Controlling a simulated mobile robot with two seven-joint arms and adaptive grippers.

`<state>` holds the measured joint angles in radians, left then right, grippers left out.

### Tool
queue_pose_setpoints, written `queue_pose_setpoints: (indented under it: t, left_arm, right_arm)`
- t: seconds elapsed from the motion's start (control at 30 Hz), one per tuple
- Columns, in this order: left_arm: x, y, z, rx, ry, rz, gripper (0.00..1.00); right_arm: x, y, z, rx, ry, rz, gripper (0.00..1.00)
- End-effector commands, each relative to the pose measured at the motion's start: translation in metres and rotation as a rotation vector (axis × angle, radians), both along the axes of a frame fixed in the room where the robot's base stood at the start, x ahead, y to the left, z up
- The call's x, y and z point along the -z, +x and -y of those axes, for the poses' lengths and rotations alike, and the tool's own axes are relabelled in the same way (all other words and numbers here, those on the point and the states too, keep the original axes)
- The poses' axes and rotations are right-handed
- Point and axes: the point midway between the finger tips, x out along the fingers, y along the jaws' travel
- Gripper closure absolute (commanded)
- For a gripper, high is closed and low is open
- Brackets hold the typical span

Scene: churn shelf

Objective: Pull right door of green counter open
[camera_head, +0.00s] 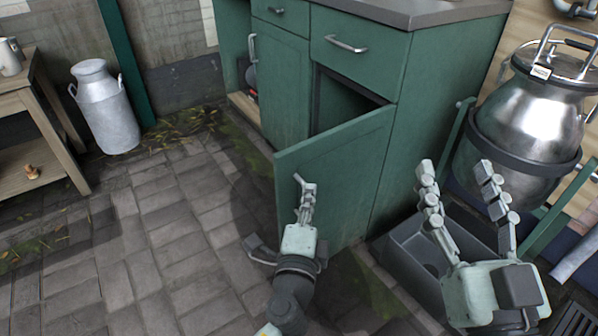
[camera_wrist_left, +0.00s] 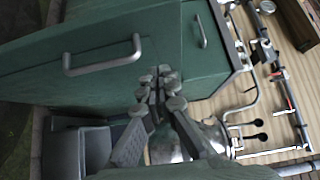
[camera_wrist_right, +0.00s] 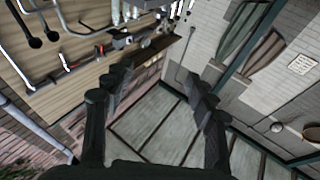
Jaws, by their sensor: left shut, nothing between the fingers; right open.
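The green counter (camera_head: 405,75) stands at the top centre of the head view. Its right door (camera_head: 345,180) stands partly open, swung outward from its right edge, with a dark gap showing behind its top. My left gripper (camera_head: 307,187) is shut and empty, in front of the door's outer face near its free edge. In the left wrist view the closed fingers (camera_wrist_left: 160,85) overlap a green panel with a metal handle (camera_wrist_left: 102,56), apart from that handle. I cannot tell whether the fingers touch the panel. My right gripper (camera_head: 458,190) is open and empty, right of the door.
A grey bin (camera_head: 400,250) sits on the floor between door and right gripper. A steel churn (camera_head: 530,110) stands at the right. A grey milk can (camera_head: 104,108) and wooden table (camera_head: 45,180) are at the left. The paved floor (camera_head: 170,235) left of the door is clear.

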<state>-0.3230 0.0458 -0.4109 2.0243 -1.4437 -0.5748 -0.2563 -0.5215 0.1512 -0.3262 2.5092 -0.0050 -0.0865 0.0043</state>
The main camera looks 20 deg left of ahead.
Motion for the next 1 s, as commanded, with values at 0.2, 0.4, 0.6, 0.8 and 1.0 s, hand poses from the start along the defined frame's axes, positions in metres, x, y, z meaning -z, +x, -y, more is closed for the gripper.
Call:
queue_pose_setpoints:
  t: [0.2,0.4,0.6,0.8,1.0]
  left_arm:
    - [-0.001,0.038,-0.016,-0.001,0.002,0.001,1.0]
    - [0.0,0.05,-0.034,0.0,0.001,-0.001,1.0]
    - [0.001,0.052,-0.038,0.0,-0.001,-0.001,1.0]
    - [0.001,0.052,-0.038,0.0,-0.001,-0.001,1.0]
    - [-0.001,0.062,-0.053,0.045,0.007,-0.001,1.0]
  right_arm:
    - [0.027,0.01,0.007,0.021,-0.068,-0.127,0.44]
    - [0.044,0.014,0.013,0.034,-0.104,-0.201,0.44]
    - [0.049,0.014,0.014,0.037,-0.113,-0.219,0.44]
    - [0.049,0.014,0.014,0.037,-0.113,-0.218,0.44]
    - [0.066,0.017,0.022,0.054,-0.154,-0.301,0.44]
